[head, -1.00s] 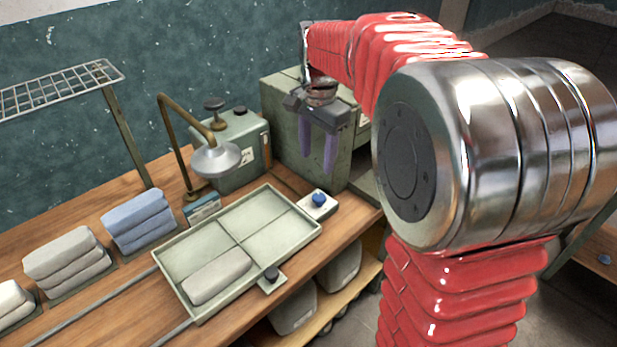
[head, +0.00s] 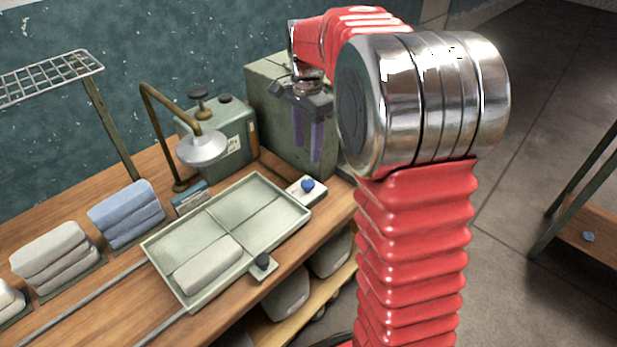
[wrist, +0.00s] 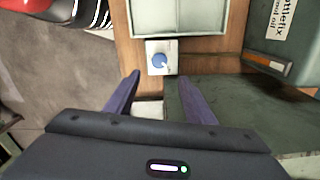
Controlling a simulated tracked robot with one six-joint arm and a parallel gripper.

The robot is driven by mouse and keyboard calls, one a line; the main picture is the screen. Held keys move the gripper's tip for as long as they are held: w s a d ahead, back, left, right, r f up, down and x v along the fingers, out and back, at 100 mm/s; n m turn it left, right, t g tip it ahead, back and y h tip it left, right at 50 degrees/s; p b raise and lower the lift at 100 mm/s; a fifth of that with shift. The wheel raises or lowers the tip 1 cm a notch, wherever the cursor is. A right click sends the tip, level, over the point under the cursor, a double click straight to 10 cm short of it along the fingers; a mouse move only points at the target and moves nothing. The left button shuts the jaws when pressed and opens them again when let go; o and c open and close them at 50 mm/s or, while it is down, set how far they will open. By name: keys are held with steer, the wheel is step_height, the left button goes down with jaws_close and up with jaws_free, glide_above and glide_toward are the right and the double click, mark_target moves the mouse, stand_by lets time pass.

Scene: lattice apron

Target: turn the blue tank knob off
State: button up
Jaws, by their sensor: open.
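The blue knob (head: 308,185) sits on a small white plate (head: 316,197) at the right end of the divided tray. In the wrist view the blue knob (wrist: 159,60) lies just beyond the fingertips, about midway between them. A pale pointer mark seems to show on it, but its setting is too small to read. My gripper (head: 309,152) is open and empty, fingers pointing down, in front of the green cabinet in the head view. It also shows in the wrist view (wrist: 160,77), with both purple fingers apart. The knob is not touched.
The pale green tray (head: 226,212) holds a grey folded cloth (head: 208,264). A dark knob (head: 262,262) is at its front edge. A green tank (head: 227,145), brass lamp (head: 202,150) and green cabinet (head: 275,110) stand behind. Folded cloth stacks (head: 126,214) lie left.

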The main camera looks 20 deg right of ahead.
mark_target(308, 182)
step_height(308, 182, down, 12)
steer(key=shift+f, duration=0.1)
stand_by(0.5)
steer(key=shift+c, duration=0.5)
steer(key=c, duration=0.9)
